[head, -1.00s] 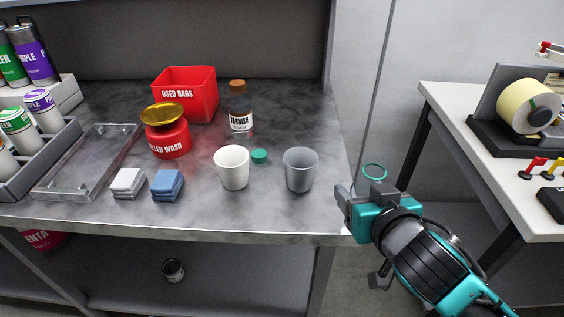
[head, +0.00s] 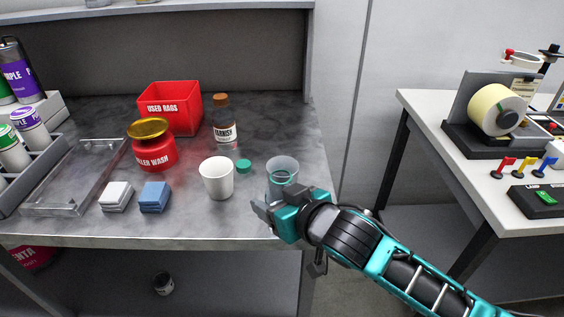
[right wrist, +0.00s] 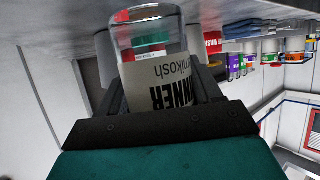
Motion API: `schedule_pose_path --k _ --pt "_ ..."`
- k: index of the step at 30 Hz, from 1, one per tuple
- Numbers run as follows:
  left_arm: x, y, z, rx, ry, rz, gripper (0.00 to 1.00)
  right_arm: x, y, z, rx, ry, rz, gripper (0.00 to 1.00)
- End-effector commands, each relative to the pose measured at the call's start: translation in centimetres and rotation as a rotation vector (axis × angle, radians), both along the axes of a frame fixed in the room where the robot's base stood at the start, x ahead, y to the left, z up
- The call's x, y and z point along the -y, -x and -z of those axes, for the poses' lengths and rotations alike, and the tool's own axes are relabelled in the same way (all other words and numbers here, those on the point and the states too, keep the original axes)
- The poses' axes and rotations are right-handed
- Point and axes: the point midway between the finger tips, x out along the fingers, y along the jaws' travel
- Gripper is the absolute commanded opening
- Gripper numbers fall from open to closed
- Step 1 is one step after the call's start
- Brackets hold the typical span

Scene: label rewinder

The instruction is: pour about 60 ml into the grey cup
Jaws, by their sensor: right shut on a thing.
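The grey cup (head: 284,163) stands upright near the right front of the dark bench, partly hidden by what I hold. My right gripper (head: 268,214) is just in front of it, at the bench's front edge. It is shut on a clear bottle with a pale label (right wrist: 160,85), whose letters read upside down in the right wrist view. In the head view the bottle overlaps the cup, and a teal ring shows there. I cannot tell its tilt or whether it touches the cup. My left gripper is not in view.
A white cup (head: 217,180) stands left of the grey cup, with a green cap (head: 243,166) beside it. A varnish bottle (head: 224,130), a red rag bin (head: 168,112) and a red wash can (head: 152,152) stand behind. White (head: 116,197) and blue (head: 154,196) folded cloths lie left.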

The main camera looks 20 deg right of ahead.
Motion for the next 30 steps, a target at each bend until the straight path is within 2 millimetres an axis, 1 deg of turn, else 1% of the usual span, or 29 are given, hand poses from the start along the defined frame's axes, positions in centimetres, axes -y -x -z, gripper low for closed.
schedule_pose_path --k 1,4,6,10,16,25,30 --pt "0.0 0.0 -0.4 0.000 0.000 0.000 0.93 -0.9 -0.7 -0.3 0.004 -0.002 -0.036 0.29" --pt "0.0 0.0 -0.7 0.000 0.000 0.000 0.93 -2.4 -1.6 -0.4 0.011 -0.007 -0.101 0.29" --pt "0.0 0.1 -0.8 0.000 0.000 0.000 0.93 -3.2 -2.1 -0.5 0.015 -0.010 -0.136 0.29" --pt "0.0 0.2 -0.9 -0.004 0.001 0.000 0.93 -4.2 -2.7 -0.6 0.022 -0.013 -0.178 0.29" --pt "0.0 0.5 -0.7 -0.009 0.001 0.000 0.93 -4.7 -2.9 -0.5 0.025 -0.017 -0.197 0.29" --pt "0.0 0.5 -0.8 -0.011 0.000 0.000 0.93 -4.6 -2.9 -0.6 0.017 -0.028 -0.192 0.29" --pt "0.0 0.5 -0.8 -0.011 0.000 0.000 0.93 -4.5 -3.0 -0.7 -0.013 -0.068 -0.191 0.29"
